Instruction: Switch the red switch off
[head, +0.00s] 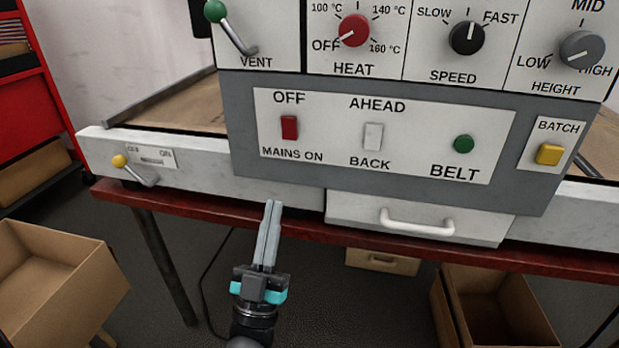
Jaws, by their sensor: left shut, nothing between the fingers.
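The red switch (289,128) is a small upright rocker on the white panel, with OFF printed above it and MAINS ON below. Which way it is tipped is too small to tell. My left gripper (273,204) is below the panel and slightly left of the switch in the picture, its fingers pointing up. The fingers are shut with nothing between them. They appear apart from the switch. My right gripper is not in view.
Beside the switch are a white AHEAD/BACK rocker (373,137), a green BELT button (464,144) and a yellow BATCH button (549,154). A red HEAT knob (354,31) is above. A drawer handle (417,223) sticks out lower right, and a yellow-tipped lever (120,161) at left.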

